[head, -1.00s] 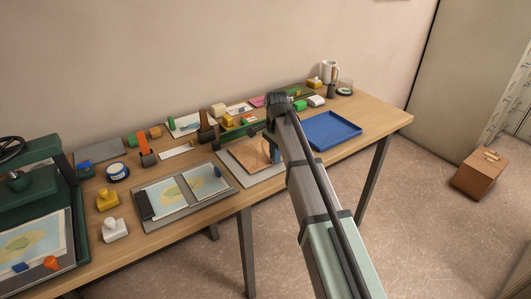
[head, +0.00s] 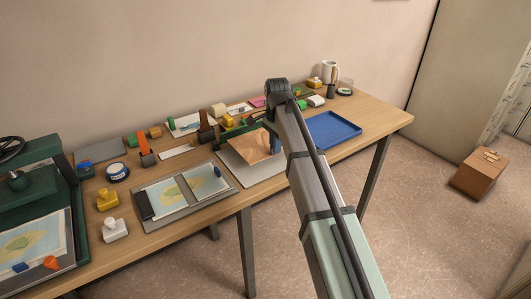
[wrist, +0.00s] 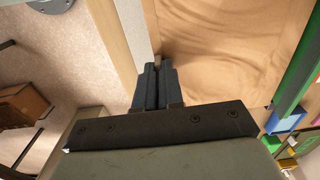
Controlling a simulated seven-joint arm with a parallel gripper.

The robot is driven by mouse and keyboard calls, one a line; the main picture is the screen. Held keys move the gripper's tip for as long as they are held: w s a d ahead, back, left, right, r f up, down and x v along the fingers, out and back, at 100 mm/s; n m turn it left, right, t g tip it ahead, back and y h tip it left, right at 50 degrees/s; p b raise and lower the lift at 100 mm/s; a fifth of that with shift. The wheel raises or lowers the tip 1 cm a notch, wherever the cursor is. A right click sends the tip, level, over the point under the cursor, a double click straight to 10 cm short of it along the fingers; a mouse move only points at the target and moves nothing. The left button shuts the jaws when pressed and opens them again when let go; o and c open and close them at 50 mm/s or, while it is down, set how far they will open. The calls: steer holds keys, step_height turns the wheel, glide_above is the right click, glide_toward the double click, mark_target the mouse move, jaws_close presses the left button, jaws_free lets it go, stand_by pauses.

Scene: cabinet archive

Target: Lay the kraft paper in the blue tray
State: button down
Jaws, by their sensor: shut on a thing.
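The kraft paper (head: 252,147), a plain brown sheet, is over a grey-white board (head: 243,173) in the middle of the table. Its right side looks raised and the sheet bends. My gripper (wrist: 157,68) is shut on an edge of the kraft paper, which fills much of the upper wrist view (wrist: 225,50). In the head view my arm partly hides the gripper and the paper's right side. The blue tray (head: 333,128) lies flat to the right of the board and looks empty.
A grey board with a map print (head: 187,190) lies left of the paper. A green press (head: 35,180) stands at far left. Stamps, blocks and holders line the back edge. A mug (head: 329,71) stands behind the tray. A cardboard box (head: 477,175) is on the floor.

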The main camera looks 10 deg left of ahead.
steer(key=shift+r, duration=0.25)
steer(key=shift+d, duration=0.1)
